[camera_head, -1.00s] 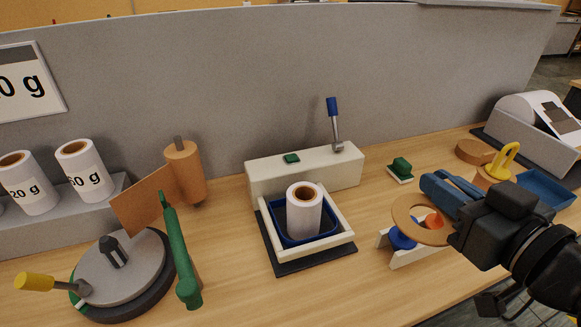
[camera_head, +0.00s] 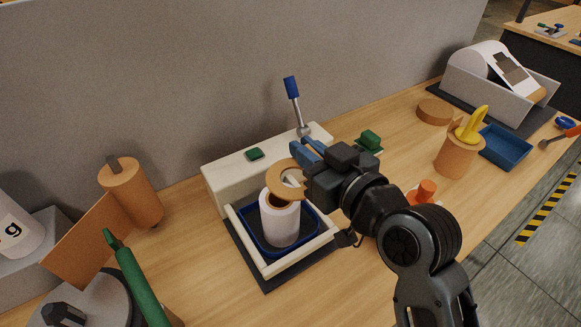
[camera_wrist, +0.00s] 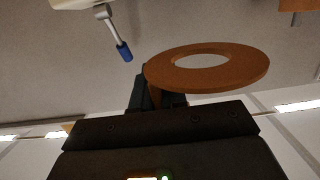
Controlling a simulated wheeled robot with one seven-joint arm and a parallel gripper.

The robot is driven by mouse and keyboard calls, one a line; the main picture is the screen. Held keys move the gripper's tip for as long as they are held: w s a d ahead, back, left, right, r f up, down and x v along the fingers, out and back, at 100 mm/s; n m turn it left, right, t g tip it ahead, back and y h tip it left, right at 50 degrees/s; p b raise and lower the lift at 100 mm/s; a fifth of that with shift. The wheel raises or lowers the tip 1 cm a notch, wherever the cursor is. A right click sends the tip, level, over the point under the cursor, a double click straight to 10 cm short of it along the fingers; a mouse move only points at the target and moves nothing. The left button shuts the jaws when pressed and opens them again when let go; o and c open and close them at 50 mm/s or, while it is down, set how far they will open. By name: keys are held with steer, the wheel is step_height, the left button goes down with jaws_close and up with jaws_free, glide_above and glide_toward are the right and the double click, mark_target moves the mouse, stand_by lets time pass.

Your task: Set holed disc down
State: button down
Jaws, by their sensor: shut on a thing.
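The holed disc (camera_head: 284,166), a flat tan ring, is held by its edge in my gripper (camera_head: 306,158). In the head view it overlaps the top of a white roll (camera_head: 280,224) with a brown core; I cannot tell whether they touch. The roll stands upright in a blue tray (camera_head: 252,232) inside a cream frame (camera_head: 243,243). In the wrist view the disc (camera_wrist: 165,72) juts out beyond my gripper (camera_wrist: 155,92), with its hole open. The contact between jaws and disc is mostly hidden.
Behind the tray is a cream block (camera_head: 223,178) with a green button and a blue-handled lever (camera_head: 291,90), close to my gripper. A tan cylinder (camera_head: 130,190) stands at left. An orange piece (camera_head: 425,190), a cup (camera_head: 459,158) and an empty blue tray (camera_head: 505,147) stand at right.

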steer(key=shift+w+a+f, duration=0.15)
steer(key=shift+a+f, duration=0.25)
steer(key=shift+a, duration=0.2)
steer(key=shift+w+a+f, duration=0.1)
steer(key=shift+a+f, duration=0.25)
steer(key=shift+a, duration=0.25)
step_height(320, 180, down, 4)
steer(key=shift+f, duration=0.1)
steer(key=c, duration=1.2)
jaws_free()
steer(key=shift+o, duration=0.2)
steer(key=b+v, duration=0.2)
steer(key=v, duration=1)
